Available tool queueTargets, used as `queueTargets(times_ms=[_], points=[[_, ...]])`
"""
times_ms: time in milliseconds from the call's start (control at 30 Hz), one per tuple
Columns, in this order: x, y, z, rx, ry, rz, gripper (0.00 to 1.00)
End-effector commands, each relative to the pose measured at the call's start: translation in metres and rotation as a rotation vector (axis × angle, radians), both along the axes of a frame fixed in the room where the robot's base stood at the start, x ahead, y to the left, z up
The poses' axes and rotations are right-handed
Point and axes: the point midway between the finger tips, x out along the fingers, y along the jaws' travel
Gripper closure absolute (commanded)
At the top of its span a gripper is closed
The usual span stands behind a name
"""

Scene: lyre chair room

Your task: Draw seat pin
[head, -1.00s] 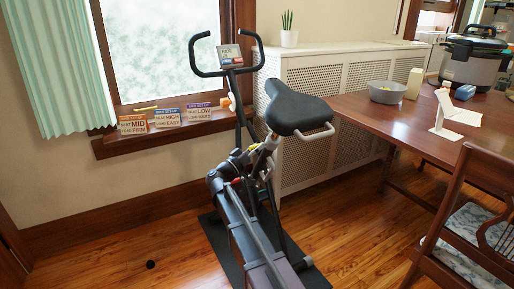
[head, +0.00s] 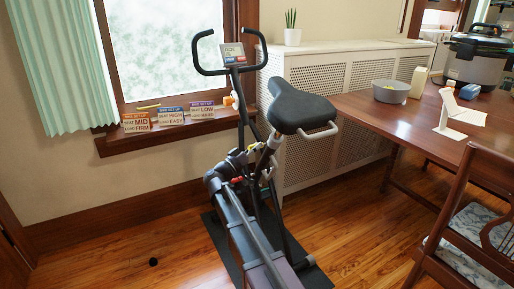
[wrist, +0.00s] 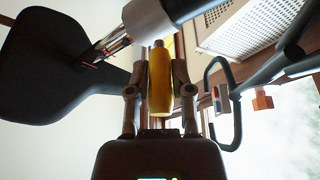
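The exercise bike (head: 240,200) stands by the window, with its black seat (head: 300,109) on a post. In the wrist view the seat (wrist: 45,60) is at upper left, its post running into a grey sleeve (wrist: 150,18). The yellow seat pin handle (wrist: 160,82) is below the sleeve, with a short metal part at its top beside the sleeve. My gripper (wrist: 160,75) has one finger on each side of the handle, seemingly shut on it. How deep the pin sits in the sleeve cannot be told. In the head view the grip is too small to make out.
The handlebars (head: 229,55) carry a small display. Several set-up cards (head: 170,116) stand on the window sill. A wooden table (head: 400,112) with a bowl (head: 391,92) and cooker is at right, a chair (head: 465,220) before it. Floor at left is mostly clear.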

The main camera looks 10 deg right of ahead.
Motion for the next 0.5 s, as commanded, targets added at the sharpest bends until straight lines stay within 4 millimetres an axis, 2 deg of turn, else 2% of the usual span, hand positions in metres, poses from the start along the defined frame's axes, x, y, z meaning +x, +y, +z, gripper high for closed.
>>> queueTargets(times_ms=[33, 100, 500], points=[[-0.0007, 0.0029, 0.0001, -0.001, 0.0, 0.004, 0.57], [-0.0006, 0.0027, 0.0, -0.001, 0.0, 0.004, 0.37], [-0.0003, 0.0012, 0.0, -0.001, 0.0, 0.003, 0.37]])
